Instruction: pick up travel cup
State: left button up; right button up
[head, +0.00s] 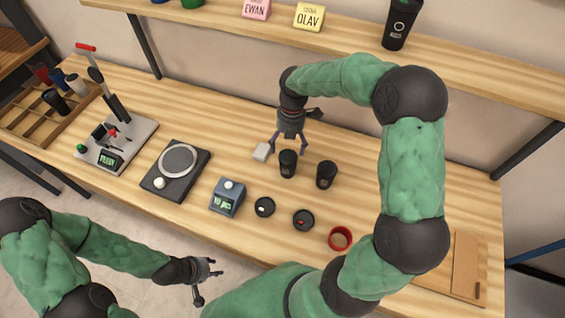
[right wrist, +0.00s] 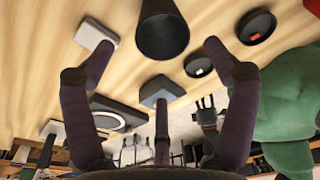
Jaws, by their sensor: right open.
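Two black travel cups stand upright on the wooden table: one nearer the middle (head: 287,164) and one to its right (head: 326,175). My right gripper (head: 288,147) is open and sits just behind the middle cup, fingers pointing down. In the right wrist view a dark cup (right wrist: 162,30) lies ahead of the fingertips, between them in the picture, with no finger closed on it. My left gripper (head: 205,282) is at the lower left, in front of the table and empty; its fingers look apart.
A white block (head: 261,152) lies just left of the cup. A shelf (head: 350,27) runs above the table at the back.

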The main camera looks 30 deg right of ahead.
aim_at(287, 154)
jog(key=f, duration=0.1)
jog(key=f+b, duration=0.1)
jog(key=f, duration=0.3)
jog(key=shift+s+a+f, duration=0.15)
jog(key=shift+s+a, duration=0.05)
jog(key=shift+a, duration=0.05)
jog(key=shift+s+f+b, duration=0.15)
jog(key=shift+f+b, duration=0.45)
jog(key=shift+f, duration=0.75)
jog(key=shift+s+f+b, duration=0.1)
jog(key=shift+f+b, duration=0.5)
jog(key=shift+f, duration=0.7)
jog(key=shift+c, duration=0.3)
jog(key=c, duration=0.8)
